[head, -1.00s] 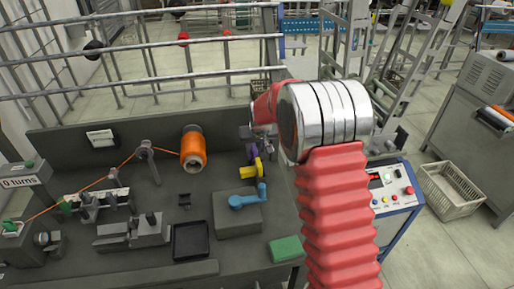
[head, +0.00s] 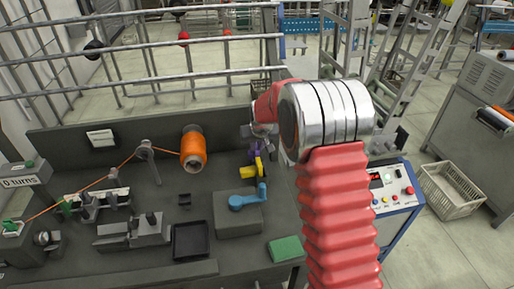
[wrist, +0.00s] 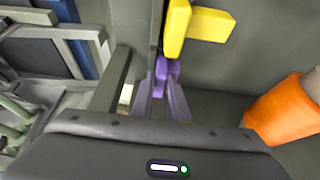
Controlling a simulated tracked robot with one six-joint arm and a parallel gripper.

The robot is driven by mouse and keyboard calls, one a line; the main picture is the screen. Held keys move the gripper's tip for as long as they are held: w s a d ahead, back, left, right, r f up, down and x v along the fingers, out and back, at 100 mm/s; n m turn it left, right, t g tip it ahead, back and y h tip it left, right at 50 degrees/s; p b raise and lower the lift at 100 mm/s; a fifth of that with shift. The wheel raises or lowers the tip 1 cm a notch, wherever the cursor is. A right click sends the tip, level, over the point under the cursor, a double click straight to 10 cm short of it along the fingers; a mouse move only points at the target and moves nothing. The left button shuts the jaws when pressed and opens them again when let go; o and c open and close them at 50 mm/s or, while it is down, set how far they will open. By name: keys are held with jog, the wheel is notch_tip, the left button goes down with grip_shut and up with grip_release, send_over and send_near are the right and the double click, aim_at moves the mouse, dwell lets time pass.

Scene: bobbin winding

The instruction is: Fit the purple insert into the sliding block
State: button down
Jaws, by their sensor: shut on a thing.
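In the wrist view the purple insert (wrist: 162,70) is between the fingertips of my gripper (wrist: 163,88), which is shut on it. The fingers hide its lower part. In the head view my gripper (head: 262,138) is at the back right of the bench, partly hidden by my arm, with purple (head: 253,152) showing below it. A yellow piece (head: 250,171) is close by, also large in the wrist view (wrist: 178,25), with more purple beside it. A grey block with a post (head: 151,226) stands on a base at the left; I cannot tell whether it is the sliding block.
An orange bobbin (head: 193,150) feeds a thread leftward past guides. A black tray (head: 190,240), a small dark part (head: 184,200) and a green block (head: 286,248) are on the bench. Metal rails run behind.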

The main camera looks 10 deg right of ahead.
jog(key=shift+a+r, duration=0.1)
jog(key=shift+r, duration=3.45)
